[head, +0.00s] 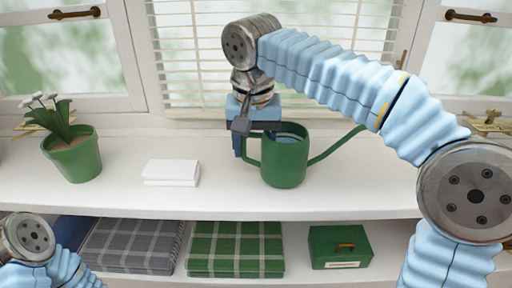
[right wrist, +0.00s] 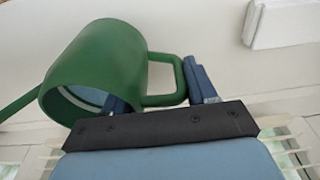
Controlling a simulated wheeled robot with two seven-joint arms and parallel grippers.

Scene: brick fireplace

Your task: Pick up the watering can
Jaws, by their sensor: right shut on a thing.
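The green watering can (head: 284,165) is upright over the white shelf, right of the middle in the head view, with its spout to the right and its handle to the left. I cannot tell whether its base touches the shelf. My right gripper (head: 252,143) comes down from above and is shut on the can at its handle side. The right wrist view shows the can (right wrist: 105,60) and its handle, with the blue fingers (right wrist: 157,92) on either side of the handle; one fingertip is partly hidden by the can. My left gripper is out of view; only part of its arm shows.
A potted plant (head: 75,155) stands at the left of the shelf, with a white box (head: 171,172) between it and the can. The lower shelf holds grey (head: 132,246) and green (head: 236,249) plaid cloths and a green box (head: 341,247). Window blinds (head: 190,60) are behind.

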